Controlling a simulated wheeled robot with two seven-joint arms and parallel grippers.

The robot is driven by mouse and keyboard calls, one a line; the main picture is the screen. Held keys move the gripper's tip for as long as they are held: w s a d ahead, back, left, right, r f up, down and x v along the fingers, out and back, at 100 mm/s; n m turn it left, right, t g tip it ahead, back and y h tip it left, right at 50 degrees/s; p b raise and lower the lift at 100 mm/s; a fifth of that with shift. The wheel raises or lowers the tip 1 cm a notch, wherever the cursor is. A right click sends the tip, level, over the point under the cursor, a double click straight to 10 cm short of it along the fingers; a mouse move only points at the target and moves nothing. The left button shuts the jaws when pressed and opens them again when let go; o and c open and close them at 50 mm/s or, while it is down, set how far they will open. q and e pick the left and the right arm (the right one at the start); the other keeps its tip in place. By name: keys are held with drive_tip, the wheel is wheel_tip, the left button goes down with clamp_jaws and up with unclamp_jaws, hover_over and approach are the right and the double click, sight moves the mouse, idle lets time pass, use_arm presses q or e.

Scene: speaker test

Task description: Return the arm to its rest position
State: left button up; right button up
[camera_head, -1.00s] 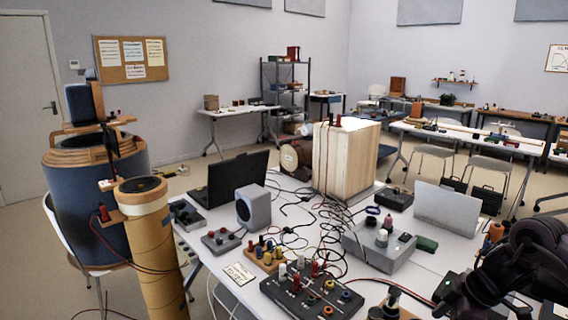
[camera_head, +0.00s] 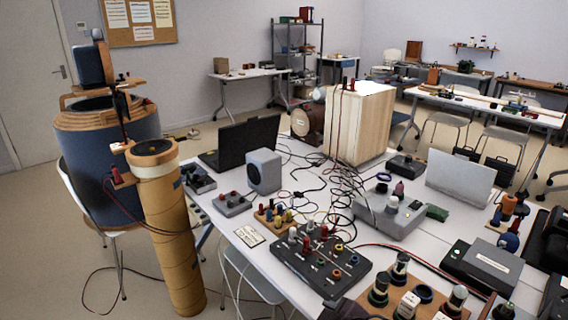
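Neither of my grippers can be made out in the head view. No arm comes in from the left. Dark shapes stand at the right edge and at the bottom edge, cut off by the frame; I cannot tell whether any of them is part of my arm. The white table (camera_head: 425,238) in front of me is in plain view, with test gear spread over it.
A pale wooden speaker box (camera_head: 360,125), a black laptop (camera_head: 243,143), a grey speaker (camera_head: 264,171) and a black terminal panel (camera_head: 318,262) crowd the table among loose cables. A tan tube (camera_head: 165,225) and a blue drum (camera_head: 108,165) stand at left.

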drive_tip(key=s+d+f+m+g+h, duration=0.2)
drive_tip(key=s+d+m+g, duration=0.1)
drive_tip(key=s+d+m, duration=0.4)
drive_tip(key=s+d+f+m+g+h, duration=0.2)
drive_tip(key=s+d, duration=0.2)
drive_tip(key=s, duration=0.5)
drive_tip(key=s+f+g, duration=0.2)
drive_tip(key=s+f, duration=0.1)
drive_tip(key=f, duration=2.7)
drive_tip(key=s+d+f, duration=0.2)
drive_tip(key=s+f, duration=0.6)
drive_tip(key=s, duration=0.1)
drive_tip(key=s+d+f+g, duration=0.1)
drive_tip(key=s+d+f, duration=0.1)
drive_tip(key=s+f, duration=0.7)
drive_tip(key=shift+s+f, duration=0.3)
drive_tip(key=shift+s, duration=0.4)
